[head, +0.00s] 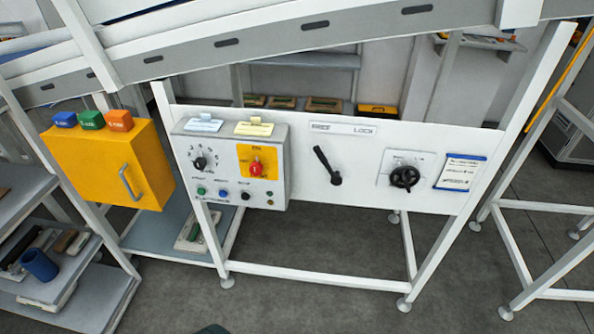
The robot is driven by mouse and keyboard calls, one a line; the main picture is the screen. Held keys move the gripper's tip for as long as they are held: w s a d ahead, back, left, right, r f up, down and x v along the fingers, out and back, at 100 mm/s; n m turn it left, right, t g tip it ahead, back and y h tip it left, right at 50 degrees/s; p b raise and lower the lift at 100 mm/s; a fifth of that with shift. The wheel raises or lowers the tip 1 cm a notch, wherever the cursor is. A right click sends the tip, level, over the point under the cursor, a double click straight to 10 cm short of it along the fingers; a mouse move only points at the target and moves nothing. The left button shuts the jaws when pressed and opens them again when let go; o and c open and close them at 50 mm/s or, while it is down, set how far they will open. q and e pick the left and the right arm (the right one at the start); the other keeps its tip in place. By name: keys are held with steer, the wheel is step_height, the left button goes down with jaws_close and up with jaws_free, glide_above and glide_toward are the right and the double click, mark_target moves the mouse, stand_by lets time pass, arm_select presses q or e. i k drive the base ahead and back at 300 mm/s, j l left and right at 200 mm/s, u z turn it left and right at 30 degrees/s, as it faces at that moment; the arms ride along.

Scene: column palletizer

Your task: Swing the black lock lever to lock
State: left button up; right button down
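The black lock lever (326,164) is mounted on the white panel (300,188) in the middle of the head view. Its round pivot is at the lower right and its handle tilts up and to the left. A label plate (343,128) above it appears to read FREE on the left and LOCK on the right. The handle points toward the FREE side. Neither of my grippers shows in the head view.
Left of the lever is a grey control box (222,199) with a red knob and a selector dial. Right of it are a black rotary knob (404,178) and a blue-edged card (461,172). A yellow box (95,168) stands at left. A conveyor beam (290,38) crosses above.

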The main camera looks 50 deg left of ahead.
mark_target(336, 180)
steer(key=k+l+u, duration=0.1)
steer(key=u, duration=1.2)
